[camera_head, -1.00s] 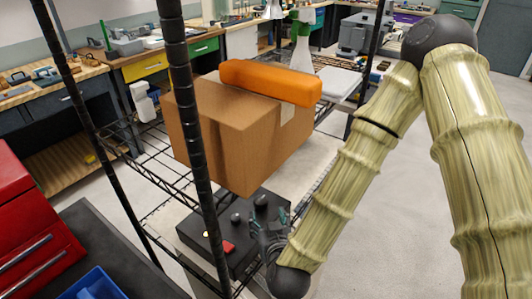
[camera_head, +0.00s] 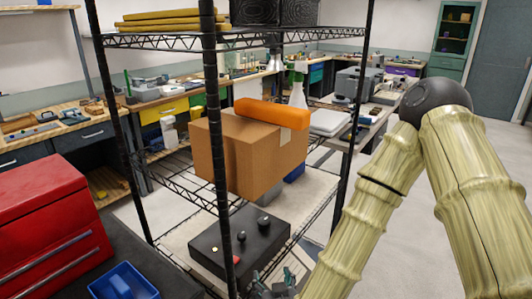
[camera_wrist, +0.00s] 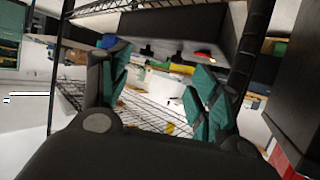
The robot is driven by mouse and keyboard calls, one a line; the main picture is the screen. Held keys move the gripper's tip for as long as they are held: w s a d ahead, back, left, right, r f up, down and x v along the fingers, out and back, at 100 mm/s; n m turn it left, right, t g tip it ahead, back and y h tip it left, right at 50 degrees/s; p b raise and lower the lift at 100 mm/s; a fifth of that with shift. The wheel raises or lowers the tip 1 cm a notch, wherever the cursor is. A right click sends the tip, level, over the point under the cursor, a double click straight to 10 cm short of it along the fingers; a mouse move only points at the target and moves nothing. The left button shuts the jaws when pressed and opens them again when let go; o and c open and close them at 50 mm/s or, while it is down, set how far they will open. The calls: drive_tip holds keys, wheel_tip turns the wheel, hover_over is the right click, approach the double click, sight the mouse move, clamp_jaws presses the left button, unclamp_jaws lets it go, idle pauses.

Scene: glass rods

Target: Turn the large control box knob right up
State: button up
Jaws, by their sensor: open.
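The black control box (camera_head: 225,249) sits on a lower level of the wire rack. On its top are a larger dark knob (camera_head: 263,223) towards the far right, a smaller dark knob (camera_head: 241,236), a pale button (camera_head: 213,248) and a red switch (camera_head: 214,260). My gripper (camera_head: 275,282) is at the bottom edge of the head view, in front of the box's near right side and apart from the knobs. In the wrist view its two teal-padded fingers (camera_wrist: 160,95) are spread with nothing between them. A dark box with small protrusions, probably the control box, shows beyond them.
A black rack post (camera_head: 224,200) rises before the box. A red tool chest (camera_head: 45,235) and a blue bin (camera_head: 122,284) are at left. Floor is clear at right.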

drive_tip(key=s+d+f+g, duration=0.3)
drive_tip(key=s+f, duration=0.1)
drive_tip(key=f, duration=0.5)
drive_tip(key=s+d+f+g, duration=0.3)
drive_tip(key=s+d+f, duration=0.1)
drive_tip(key=f, duration=0.4)
drive_tip(key=s+d+f+m+g+h, duration=0.1)
drive_tip(key=s+d+f+g, duration=0.2)
drive_tip(key=s+d+f, duration=0.2)
drive_tip(key=s+d+f+m+g+h, duration=0.1)
drive_tip(key=s+d+f+g, duration=0.3)
drive_tip(key=s+d, duration=0.5)
drive_tip(key=s+f, duration=0.2)
drive_tip(key=s, duration=0.1)
drive_tip(key=shift+s+f, duration=0.25)
drive_tip(key=shift+s, duration=0.15)
